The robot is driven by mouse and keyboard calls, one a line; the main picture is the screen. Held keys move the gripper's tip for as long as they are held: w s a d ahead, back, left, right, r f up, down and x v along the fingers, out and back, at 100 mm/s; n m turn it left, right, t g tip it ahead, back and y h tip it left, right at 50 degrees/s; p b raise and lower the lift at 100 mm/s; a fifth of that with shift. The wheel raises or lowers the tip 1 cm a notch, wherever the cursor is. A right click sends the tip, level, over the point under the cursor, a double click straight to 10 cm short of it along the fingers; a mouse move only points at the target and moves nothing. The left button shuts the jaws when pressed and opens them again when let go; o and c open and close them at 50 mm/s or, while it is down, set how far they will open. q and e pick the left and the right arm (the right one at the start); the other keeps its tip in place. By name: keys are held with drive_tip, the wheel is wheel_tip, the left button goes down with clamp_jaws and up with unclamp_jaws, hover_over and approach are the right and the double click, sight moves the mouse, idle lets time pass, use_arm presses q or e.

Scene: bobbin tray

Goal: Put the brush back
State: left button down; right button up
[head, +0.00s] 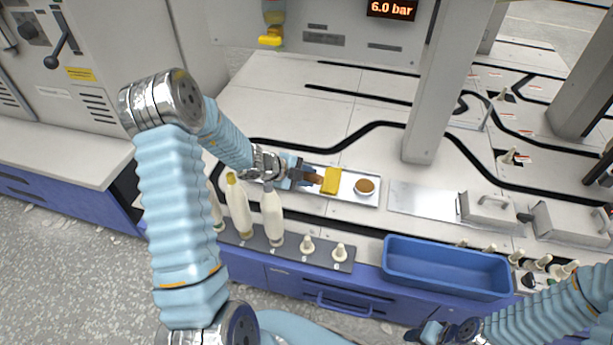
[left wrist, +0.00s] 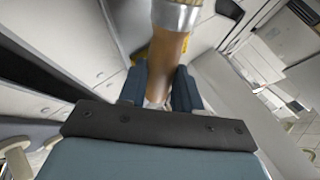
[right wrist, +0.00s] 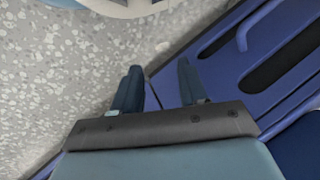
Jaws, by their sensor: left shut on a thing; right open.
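My left gripper (head: 304,178) is shut on the brush, whose brown handle (head: 314,179) shows in the head view above the left part of a shallow metal tray (head: 350,200). In the left wrist view, the brown handle (left wrist: 166,72) stands between the two fingers (left wrist: 160,88), with a metal collar (left wrist: 177,16) at the upper edge. The bristles cannot be made out. My right gripper (right wrist: 156,92) is open and empty, low at the front by the blue cabinet.
Pale bobbins (head: 238,207) stand left of and in front of the tray, with empty pegs (head: 307,246) beside them on a dark strip. A blue bin (head: 446,268) is at the front right. A grey column (head: 437,90) rises behind the tray. A flat metal plate (head: 420,199) lies right of it.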

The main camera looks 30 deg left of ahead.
use_arm(q)
drive_tip(key=c, duration=0.8)
unclamp_jaws()
drive_tip(key=shift+r, duration=0.25)
drive_tip(key=p+v, duration=0.2)
drive_tip(key=v, duration=0.5)
drive_tip(key=shift+s+a+p, duration=0.1)
drive_tip(key=shift+s+p, duration=0.05)
drive_tip(key=shift+p, duration=0.15)
